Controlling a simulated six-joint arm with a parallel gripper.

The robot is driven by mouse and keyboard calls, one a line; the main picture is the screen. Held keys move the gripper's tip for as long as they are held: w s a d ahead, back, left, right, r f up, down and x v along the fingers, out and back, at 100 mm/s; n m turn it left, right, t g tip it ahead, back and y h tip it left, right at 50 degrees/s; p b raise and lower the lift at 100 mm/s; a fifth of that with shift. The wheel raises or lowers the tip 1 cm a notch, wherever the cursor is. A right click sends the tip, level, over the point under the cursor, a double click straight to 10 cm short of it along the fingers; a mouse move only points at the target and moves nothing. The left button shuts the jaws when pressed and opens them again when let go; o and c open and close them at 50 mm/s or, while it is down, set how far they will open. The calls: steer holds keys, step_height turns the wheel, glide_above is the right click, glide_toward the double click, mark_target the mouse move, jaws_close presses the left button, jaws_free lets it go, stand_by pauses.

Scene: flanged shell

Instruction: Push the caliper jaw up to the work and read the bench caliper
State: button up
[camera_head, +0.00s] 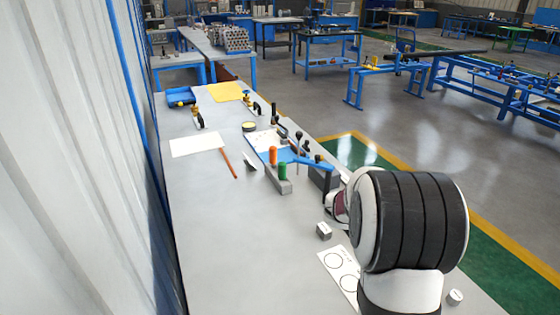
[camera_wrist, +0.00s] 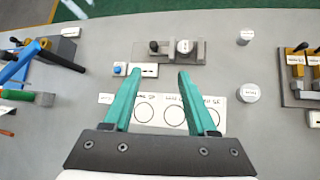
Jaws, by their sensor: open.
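In the wrist view, a grey fixture that looks like the bench caliper (camera_wrist: 168,57) lies ahead of my fingertips. A dark knobbed piece (camera_wrist: 154,47) stands on its left part. A round, light, labelled piece that may be the work (camera_wrist: 185,46) sits to the right of it; whether they touch is unclear. A small white plate (camera_wrist: 145,70) with dark marks is at its near side, beside a block with a blue button (camera_wrist: 120,68). Any reading is too small to make out. My gripper (camera_wrist: 160,76) has teal fingers spread apart, empty, above the bench; my arm hides it in the head view.
A white card with circles (camera_wrist: 174,114) lies below my fingers. Labelled cylinders (camera_wrist: 249,93) and a fixture with orange levers (camera_wrist: 300,75) are at the right. A blue lever (camera_wrist: 18,66) is at the left. Orange and green handles (camera_head: 273,156) stand farther along the bench.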

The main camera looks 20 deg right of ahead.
steer(key=w+d+f+n, duration=0.1)
steer(key=w+d+f, duration=0.1)
steer(key=d+f, duration=0.2)
steer(key=w+d+f+n, duration=0.2)
steer(key=d+f, duration=0.3)
steer(key=f, duration=0.1)
steer(key=w+d+f+n+t, duration=0.1)
steer(key=w+d+f+n, duration=0.1)
steer(key=d+f, duration=0.3)
steer(key=shift+w+f, duration=0.2)
steer(key=shift+f, duration=0.1)
jaws_close()
steer(key=shift+s+d, duration=0.1)
steer(key=shift+s, duration=1.35)
